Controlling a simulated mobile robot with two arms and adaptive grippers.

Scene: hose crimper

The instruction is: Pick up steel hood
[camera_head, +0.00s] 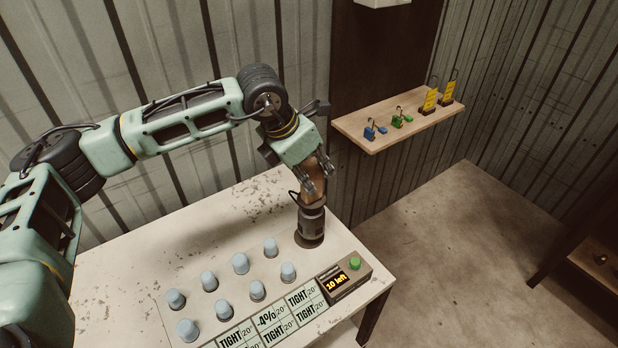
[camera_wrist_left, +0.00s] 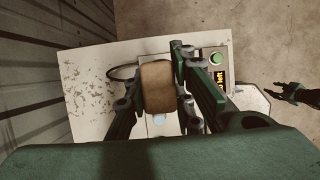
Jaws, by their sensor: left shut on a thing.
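My left gripper (camera_head: 318,176) points down over the table's right rear part. It is shut on a brown cylindrical piece (camera_wrist_left: 158,86), which shows between its fingers in the wrist view. In the head view this brown piece (camera_head: 313,192) stands directly above a dark grey metal cylinder (camera_head: 311,224) on the table, probably the steel hood. I cannot tell whether the two are one piece. A thin dark loop shows beside it. My right gripper (camera_wrist_left: 284,89) shows at the right of the wrist view, open and empty, away from the table.
The worn white table (camera_head: 150,245) carries several pale blue knobs (camera_head: 240,263), label plates (camera_head: 270,322) and a box with a green button (camera_head: 344,280). A wall shelf (camera_head: 385,125) holds small blue, green and yellow items.

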